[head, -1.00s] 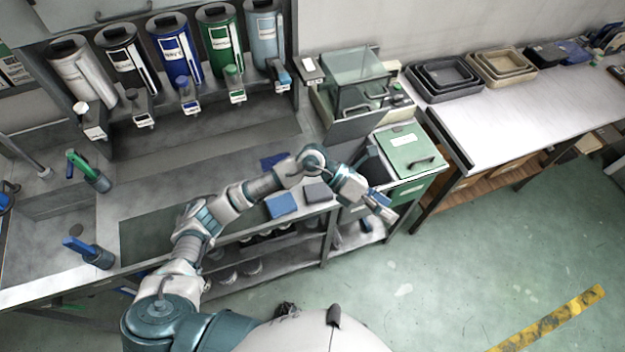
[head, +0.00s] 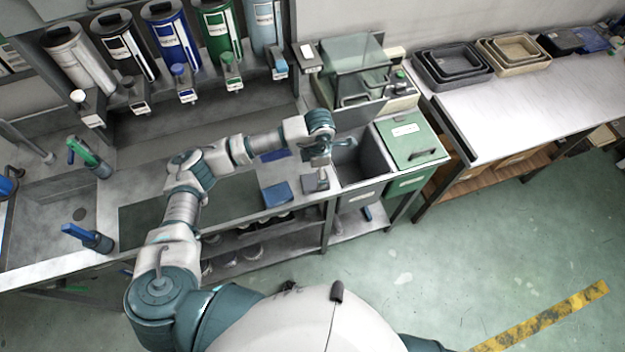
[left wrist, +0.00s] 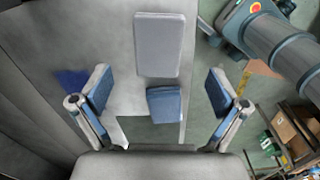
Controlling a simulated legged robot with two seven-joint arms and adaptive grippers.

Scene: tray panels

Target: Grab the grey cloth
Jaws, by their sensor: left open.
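The grey cloth (head: 312,185) is a small folded block lying flat on the steel counter near its front right end. It also shows in the left wrist view (left wrist: 159,45), near the top centre. The grey cloth lies beyond the fingertips. My right gripper is not in view.
A blue cloth (head: 277,195) lies just left of the grey one; a darker blue cloth (head: 275,155) lies farther back. An open bin (head: 362,165) and a green-lidded bin (head: 412,145) stand to the right. Dispensers line the back wall.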

